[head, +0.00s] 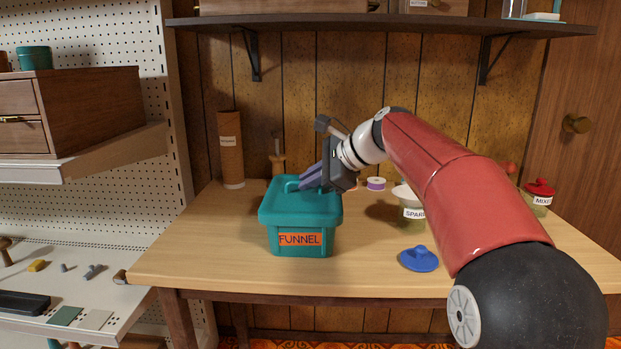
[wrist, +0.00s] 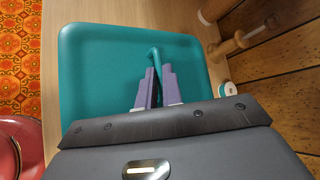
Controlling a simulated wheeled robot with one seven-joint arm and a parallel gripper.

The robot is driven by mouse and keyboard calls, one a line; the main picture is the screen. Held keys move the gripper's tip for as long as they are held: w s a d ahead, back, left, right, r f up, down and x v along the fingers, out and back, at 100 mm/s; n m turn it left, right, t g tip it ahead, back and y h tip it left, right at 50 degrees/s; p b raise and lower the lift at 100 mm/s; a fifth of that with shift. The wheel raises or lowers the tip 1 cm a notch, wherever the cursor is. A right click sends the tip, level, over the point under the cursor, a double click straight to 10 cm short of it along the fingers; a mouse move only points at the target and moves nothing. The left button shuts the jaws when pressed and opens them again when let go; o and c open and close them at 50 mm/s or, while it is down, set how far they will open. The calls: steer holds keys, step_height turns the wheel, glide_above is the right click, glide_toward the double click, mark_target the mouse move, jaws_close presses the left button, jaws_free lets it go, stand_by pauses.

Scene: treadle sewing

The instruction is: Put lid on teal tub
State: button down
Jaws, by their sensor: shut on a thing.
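The teal tub (head: 285,242) stands on the wooden table, with an orange label reading FUNNEL on its front. The teal lid (head: 272,211) lies over the tub's top and looks level, covering the opening. Whether it is fully seated all round I cannot tell. My gripper (head: 300,186) is shut on the lid's raised handle; the lid also shows in the wrist view (wrist: 95,75), with the handle between my purple fingers (wrist: 156,88). The inside of the tub is hidden.
A blue lid (head: 419,259) lies on the table to the right. A jar labelled SPARE (head: 413,213) stands behind it, partly hidden by my arm. A brown tube (head: 231,150) stands at the back left. A red-lidded jar (head: 540,190) is far right. The front left table is clear.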

steer(key=c, duration=1.5)
jaws_free()
steer(key=v, duration=0.8)
steer(key=s+d+f+n+h, duration=0.3)
steer(key=s+f+n, duration=0.2)
steer(key=s+f, duration=0.3)
steer(key=s+d+f+n+h, duration=0.3)
steer(key=s+f, duration=0.4)
steer(key=s, duration=0.5)
steer(key=s+d+f+n+h, duration=0.3)
steer(key=s+d+f+n, duration=0.2)
steer(key=s, duration=0.6)
step_height(320, 180, down, 4)
steer(key=shift+d+r+n, duration=0.1)
steer(key=shift+r+n, duration=0.1)
steer(key=shift+n, duration=1.1)
